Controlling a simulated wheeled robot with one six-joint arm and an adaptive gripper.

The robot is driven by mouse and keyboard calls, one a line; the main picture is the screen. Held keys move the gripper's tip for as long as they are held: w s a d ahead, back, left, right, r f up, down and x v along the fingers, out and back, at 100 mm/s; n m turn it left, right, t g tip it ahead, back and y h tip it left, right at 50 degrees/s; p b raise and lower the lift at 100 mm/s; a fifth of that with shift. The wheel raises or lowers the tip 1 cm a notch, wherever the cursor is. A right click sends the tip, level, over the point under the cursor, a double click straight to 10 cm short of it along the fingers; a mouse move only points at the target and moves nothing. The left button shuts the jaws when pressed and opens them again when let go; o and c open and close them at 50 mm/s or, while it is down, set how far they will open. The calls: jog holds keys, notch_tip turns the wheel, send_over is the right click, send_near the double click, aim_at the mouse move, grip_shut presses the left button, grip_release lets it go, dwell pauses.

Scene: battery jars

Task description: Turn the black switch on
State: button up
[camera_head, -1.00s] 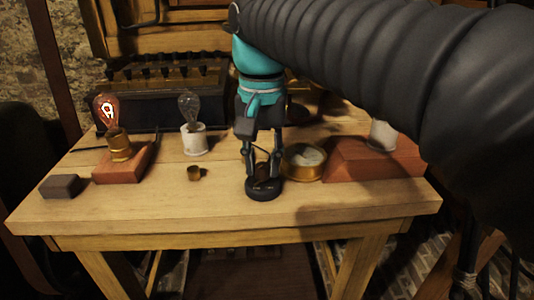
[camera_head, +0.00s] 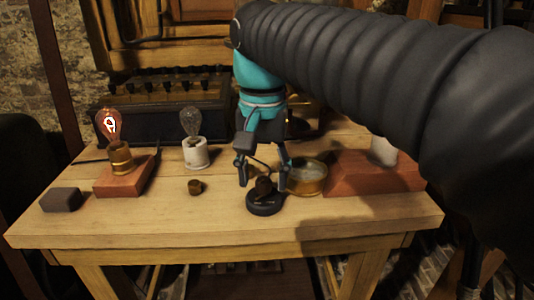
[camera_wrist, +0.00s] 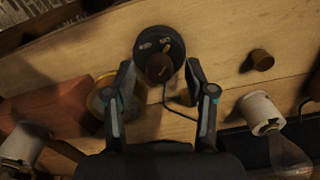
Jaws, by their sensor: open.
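The black switch (camera_head: 264,201) is a round black base with a dark brown knob on top, standing near the front middle of the wooden table. In the wrist view the switch (camera_wrist: 158,50) lies ahead of the fingers, with its knob (camera_wrist: 160,68) between the fingertips and small pale marks on its base. A thin dark wire runs from it. My gripper (camera_head: 262,178) is open above and just behind the switch. In the wrist view my gripper (camera_wrist: 159,68) has one finger on each side of the knob, apart from it. Whether the fingertips are level with the knob, I cannot tell.
A brass round gauge (camera_head: 306,178) stands close right of my gripper. A red-brown block (camera_head: 360,178) is farther right. Left are a small brass cup (camera_head: 195,187), an unlit bulb in a white socket (camera_head: 195,153), a lit bulb (camera_head: 110,125) on a wooden block and a dark block (camera_head: 61,200).

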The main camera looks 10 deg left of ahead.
aim_at(262, 180)
notch_tip(262, 180, up, 12)
jog(key=shift+f, duration=0.15)
dwell(0.3)
jog(key=shift+s, duration=0.1)
